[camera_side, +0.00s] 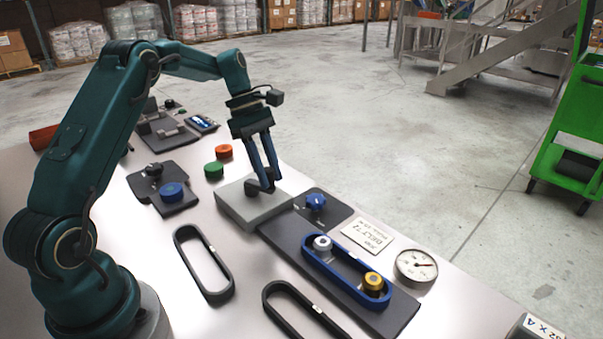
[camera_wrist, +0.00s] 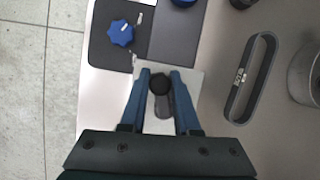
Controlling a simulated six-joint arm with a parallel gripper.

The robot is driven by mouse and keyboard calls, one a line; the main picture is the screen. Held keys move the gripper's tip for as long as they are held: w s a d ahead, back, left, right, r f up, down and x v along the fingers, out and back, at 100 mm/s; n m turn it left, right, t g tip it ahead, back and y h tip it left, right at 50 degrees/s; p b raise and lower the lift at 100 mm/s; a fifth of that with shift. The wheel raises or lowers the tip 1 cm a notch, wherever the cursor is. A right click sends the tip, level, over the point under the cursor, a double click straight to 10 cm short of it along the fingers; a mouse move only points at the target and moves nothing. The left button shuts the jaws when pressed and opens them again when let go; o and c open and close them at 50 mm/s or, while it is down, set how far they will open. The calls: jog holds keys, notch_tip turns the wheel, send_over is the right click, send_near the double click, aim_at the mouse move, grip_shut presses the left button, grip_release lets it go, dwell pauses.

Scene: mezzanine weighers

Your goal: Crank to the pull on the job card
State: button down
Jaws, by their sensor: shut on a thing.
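My gripper (camera_side: 268,180) is shut on the dark crank (camera_side: 259,187), which stands on a light grey block (camera_side: 249,216). In the wrist view the crank's black knob (camera_wrist: 160,84) sits between my two blue fingers, and its arm runs back toward the gripper body. The job card (camera_side: 368,237) lies right of the block; its small print is too small to read surely. A round white dial gauge (camera_side: 416,266) with a dark and red needle lies beyond it. A blue belt (camera_side: 340,275) loops around a silver pulley (camera_side: 322,245) and a gold pulley (camera_side: 373,282) on a dark plate (camera_side: 401,312).
A blue star knob (camera_side: 315,202) sits on a dark plate by the block. Black belt loops (camera_side: 204,264) lie at the front. Green (camera_side: 213,170) and orange (camera_side: 224,151) discs stand behind, left of my gripper. A blue knob (camera_side: 172,191) stands on another dark plate farther left.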

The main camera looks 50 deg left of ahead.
jog(key=m, duration=0.2)
jog(key=s+m+g, duration=0.1)
jog(key=shift+s+d+m, duration=0.1)
jog(key=shift+s+m, duration=0.1)
jog(key=shift+m, duration=0.2)
jog(key=m, duration=0.1)
jog(key=s+m+g, duration=0.1)
jog(key=m, duration=0.1)
jog(key=shift+s+m+g+y, duration=0.2)
jog(key=shift+m+g+y, duration=0.1)
jog(key=shift+y, duration=0.1)
jog(key=m, duration=0.1)
jog(key=s+m+g+y, duration=0.1)
jog(key=m, duration=0.1)
jog(key=shift+s+a+m, duration=0.2)
jog(key=shift+a+m, duration=0.1)
jog(key=shift+a, duration=0.05)
jog(key=shift+s+a+m+g+y, duration=0.25)
jog(key=shift+s+a+m+y, duration=0.05)
jog(key=shift+m, duration=0.7)
jog(key=shift+s+a+m+g+y, duration=0.25)
jog(key=shift+a+m+y, duration=0.05)
jog(key=shift+m, duration=0.7)
jog(key=c, duration=0.6)
grip_release()
jog(key=shift+c, duration=0.2)
